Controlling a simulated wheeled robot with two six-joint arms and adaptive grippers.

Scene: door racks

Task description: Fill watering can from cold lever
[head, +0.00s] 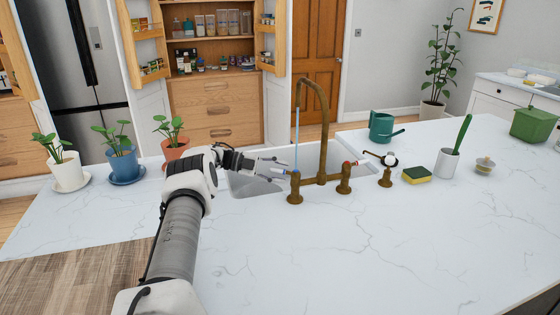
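The teal watering can (381,127) stands upright on the counter, right of the sink (252,185), not under the spout. The brass faucet (326,125) arches over the sink, and a thin blue water stream (297,135) falls from its spout. The cold lever (280,171), with a blue tip, sits on the left brass post; the hot lever (347,163), with a red tip, is on the right post. My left gripper (275,168) reaches over the sink with its fingers apart, close to the blue tip; contact is unclear. My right gripper is out of view.
Three potted plants (122,160) line the counter's left edge. Right of the faucet are a brass sprayer (386,172), a sponge (417,175), a brush in a white cup (447,163), a small lidded jar (485,165) and a green bin (533,125). The front counter is clear.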

